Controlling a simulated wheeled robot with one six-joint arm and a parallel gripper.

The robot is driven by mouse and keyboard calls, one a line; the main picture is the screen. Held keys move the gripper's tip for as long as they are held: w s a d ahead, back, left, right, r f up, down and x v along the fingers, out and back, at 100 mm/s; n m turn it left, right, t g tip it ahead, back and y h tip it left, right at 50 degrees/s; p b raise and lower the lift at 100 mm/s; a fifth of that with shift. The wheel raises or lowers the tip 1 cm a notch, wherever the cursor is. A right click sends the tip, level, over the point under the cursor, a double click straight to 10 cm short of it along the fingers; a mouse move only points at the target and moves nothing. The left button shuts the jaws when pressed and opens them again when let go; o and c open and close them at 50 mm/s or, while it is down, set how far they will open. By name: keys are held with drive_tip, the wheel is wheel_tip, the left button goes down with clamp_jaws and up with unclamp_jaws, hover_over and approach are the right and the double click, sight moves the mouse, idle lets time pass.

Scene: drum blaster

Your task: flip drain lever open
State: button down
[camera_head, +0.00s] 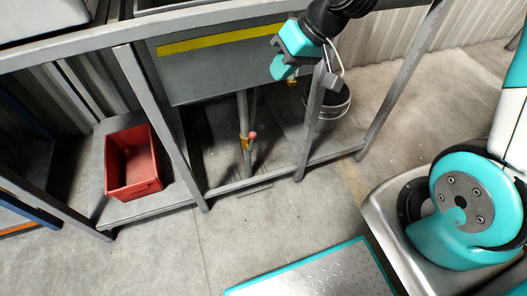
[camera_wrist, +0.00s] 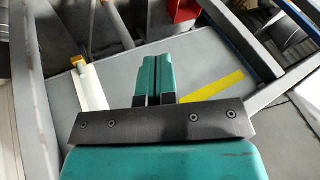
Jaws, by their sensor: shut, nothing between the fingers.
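The drain pipe (camera_head: 242,108) hangs under the grey tank. A small yellow fitting (camera_head: 245,143) sits on it, with a pinkish-red lever end (camera_head: 253,135) sticking up beside it on the right. My gripper (camera_head: 280,70) is in front of the tank's right part, above and right of the lever and well apart from it. In the wrist view my gripper's two teal fingers (camera_wrist: 153,62) are pressed together with nothing between them. I cannot make out the lever in the wrist view.
The tank (camera_head: 210,75) has a yellow stripe (camera_head: 222,39). Frame legs stand on both sides of the pipe, one (camera_head: 312,115) close to my gripper. A red bin (camera_head: 132,162) sits on the low left shelf. A dark bucket (camera_head: 333,106) stands at the right. Open floor lies in front.

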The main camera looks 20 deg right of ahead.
drive_tip(key=w+d+f+m+t+b, duration=0.1)
drive_tip(key=w+d+f+b, duration=0.2)
drive_tip(key=f, duration=0.6)
drive_tip(key=w+d+f+m+t+b, duration=0.1)
drive_tip(key=w+d+f+b, duration=0.15)
drive_tip(key=f+b, duration=0.5)
drive_tip(key=w+d+f+m+b, duration=0.1)
drive_tip(key=w+d+f+b, duration=0.15)
drive_tip(key=f, duration=0.85)
drive_tip(key=a+r+b+x, duration=0.1)
drive_tip(key=b+x, duration=0.4)
drive_tip(key=x, duration=0.5)
drive_tip(key=shift+w+a+h+b, duration=0.2)
drive_tip(key=shift+a+h+b, duration=0.2)
drive_tip(key=shift+a, duration=0.35)
drive_tip(key=shift+f, duration=0.15)
